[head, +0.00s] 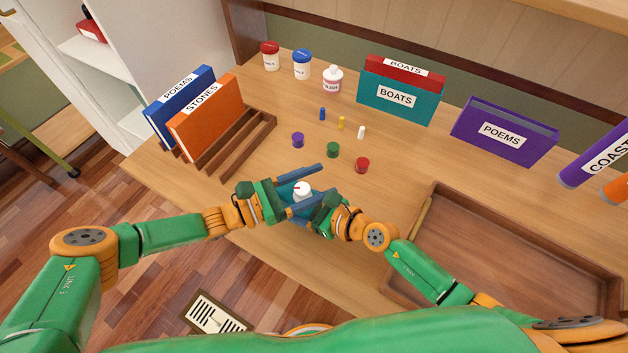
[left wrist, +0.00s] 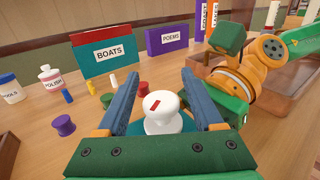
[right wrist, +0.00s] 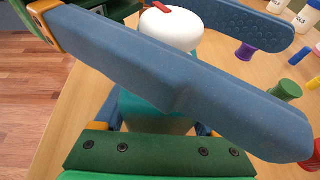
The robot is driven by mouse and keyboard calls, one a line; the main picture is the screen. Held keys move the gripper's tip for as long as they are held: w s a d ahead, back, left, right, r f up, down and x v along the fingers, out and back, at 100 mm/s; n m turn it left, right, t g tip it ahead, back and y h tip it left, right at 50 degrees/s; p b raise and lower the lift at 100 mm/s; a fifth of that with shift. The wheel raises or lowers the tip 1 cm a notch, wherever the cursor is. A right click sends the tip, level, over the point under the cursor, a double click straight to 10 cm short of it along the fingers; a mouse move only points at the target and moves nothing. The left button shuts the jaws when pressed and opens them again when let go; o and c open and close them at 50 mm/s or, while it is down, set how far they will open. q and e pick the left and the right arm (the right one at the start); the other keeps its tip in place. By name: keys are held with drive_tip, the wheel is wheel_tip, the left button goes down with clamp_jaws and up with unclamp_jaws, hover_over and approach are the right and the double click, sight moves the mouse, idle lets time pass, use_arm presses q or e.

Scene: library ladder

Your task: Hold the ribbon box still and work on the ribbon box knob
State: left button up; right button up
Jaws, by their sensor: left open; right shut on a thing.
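The ribbon box is a teal body (right wrist: 150,112) under a round white knob (head: 302,188) with a red mark on top. The knob also shows in the left wrist view (left wrist: 162,114). My left gripper (head: 325,182) is open, its two long blue fingers on either side of the knob, with visible gaps between fingers and knob in the left wrist view. My right gripper (head: 318,214) is shut on the box body, low and beneath the left fingers. Its fingertips are mostly hidden by the left finger crossing the right wrist view.
Purple (head: 298,140), green (head: 333,150) and red (head: 362,165) spools stand just behind the grippers. A wooden tray (head: 432,200) lies to the right. A book rack (head: 235,150) stands at the left, jars (head: 302,65) and book boxes (head: 397,98) at the back.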

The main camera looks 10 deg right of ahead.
use_arm(q)
drive_tip(key=shift+a, duration=0.1)
drive_tip(key=v, duration=1.2)
drive_tip(key=shift+o, duration=0.3)
